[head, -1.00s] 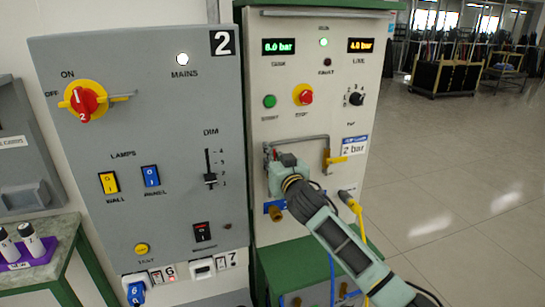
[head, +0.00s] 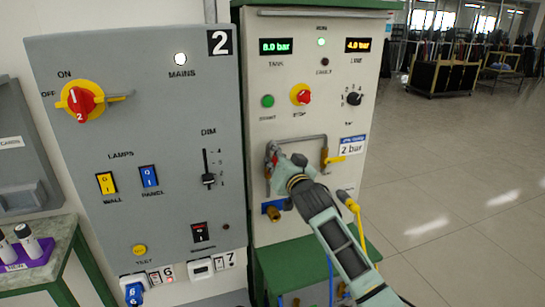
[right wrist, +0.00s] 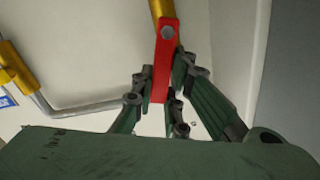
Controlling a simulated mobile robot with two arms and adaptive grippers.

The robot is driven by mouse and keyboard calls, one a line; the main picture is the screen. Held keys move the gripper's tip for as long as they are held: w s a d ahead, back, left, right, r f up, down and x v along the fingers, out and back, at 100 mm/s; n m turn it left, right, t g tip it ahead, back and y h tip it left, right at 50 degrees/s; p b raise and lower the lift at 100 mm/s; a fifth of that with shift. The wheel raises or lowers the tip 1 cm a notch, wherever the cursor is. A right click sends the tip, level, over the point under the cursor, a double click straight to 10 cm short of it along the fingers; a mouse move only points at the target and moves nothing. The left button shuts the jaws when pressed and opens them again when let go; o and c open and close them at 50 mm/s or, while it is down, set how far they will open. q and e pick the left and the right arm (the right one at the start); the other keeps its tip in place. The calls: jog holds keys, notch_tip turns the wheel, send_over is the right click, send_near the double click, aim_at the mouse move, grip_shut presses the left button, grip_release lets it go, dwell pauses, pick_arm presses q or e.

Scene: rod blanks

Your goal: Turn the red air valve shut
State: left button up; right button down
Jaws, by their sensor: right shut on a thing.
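The red air valve's lever (right wrist: 164,62) hangs from a brass fitting (right wrist: 161,8) in the right wrist view, its lower end between my fingers. In the head view a bit of the red lever (head: 274,150) shows at the left end of the grey pipe, partly hidden by my gripper. My right gripper (head: 278,164) is at the lever, its arm reaching in from the lower right. In the wrist view its fingers (right wrist: 163,90) close on the lever from both sides. My left gripper is not in view.
A blue-backed brass outlet (head: 273,208) is below my gripper. A yellow hose (head: 354,207) hangs to the right. A grey switch panel (head: 110,200) stands at left. Open floor lies right.

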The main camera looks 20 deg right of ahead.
jog(key=d+f+m+p, duration=0.1)
jog(key=d+f+m, duration=0.2)
jog(key=m, duration=1.1)
jog(key=shift+d+f+p, duration=0.3)
jog(key=shift+f, duration=0.75)
jog(key=c, duration=1.7)
grip_release()
jog(key=s, duration=1.2)
jog(key=shift+d, duration=0.2)
